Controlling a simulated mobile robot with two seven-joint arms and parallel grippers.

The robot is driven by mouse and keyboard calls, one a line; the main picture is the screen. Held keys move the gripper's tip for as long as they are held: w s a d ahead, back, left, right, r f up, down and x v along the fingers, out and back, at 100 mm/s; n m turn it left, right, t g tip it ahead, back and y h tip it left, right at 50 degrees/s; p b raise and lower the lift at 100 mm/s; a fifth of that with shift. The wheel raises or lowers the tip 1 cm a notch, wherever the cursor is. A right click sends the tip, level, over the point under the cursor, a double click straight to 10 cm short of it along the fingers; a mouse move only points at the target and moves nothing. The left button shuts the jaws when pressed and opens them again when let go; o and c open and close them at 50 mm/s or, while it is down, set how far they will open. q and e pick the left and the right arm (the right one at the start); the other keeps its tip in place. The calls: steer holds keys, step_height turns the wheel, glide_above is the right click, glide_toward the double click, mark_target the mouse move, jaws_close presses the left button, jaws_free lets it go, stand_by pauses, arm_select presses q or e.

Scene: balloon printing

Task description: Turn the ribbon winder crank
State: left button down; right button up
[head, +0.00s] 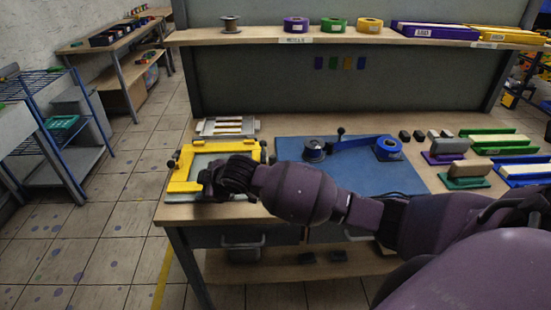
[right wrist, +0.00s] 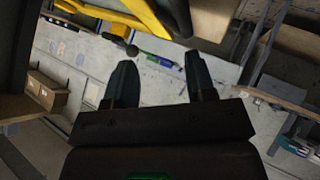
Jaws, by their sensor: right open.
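The ribbon winder (head: 314,150) is a dark spool on the blue mat (head: 290,173). A blue ribbon runs from it to a blue ribbon roll (head: 388,147) at the right. A black knob on a short stem (head: 340,131), which looks like the crank, stands up behind the ribbon. My right gripper (head: 208,180) is at the yellow frame, left of the mat and apart from the winder. In the right wrist view its two fingers (right wrist: 160,75) are spread with nothing between them. My left gripper is in neither view.
The yellow frame (head: 183,187) with black knobs is at the table's left end; part of it shows in the right wrist view (right wrist: 118,14). My right arm crosses the mat's front. Dark and coloured blocks (head: 465,170) fill the right side. A shelf (head: 260,35) with ribbon rolls spans the back.

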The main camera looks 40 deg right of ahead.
steer(key=d+g, duration=0.1)
steer(key=w+d+r+n+h, duration=0.1)
steer(key=d+g+h, duration=0.1)
steer(key=shift+w+d+r+n+g, duration=0.3)
steer(key=shift+w, duration=0.1)
steer(key=d+r+n+g+h, duration=0.1)
steer(key=d+r+g+h, duration=0.15)
steer(key=d, duration=0.35)
steer(key=n+g+h+p, duration=0.1)
steer(key=n+g+h, duration=0.1)
steer(key=g+h, duration=0.25)
glide_toward(273, 156)
steer(key=d+y, duration=0.1)
steer(key=x, duration=1.1)
steer(key=shift+f, duration=0.25)
jaws_close()
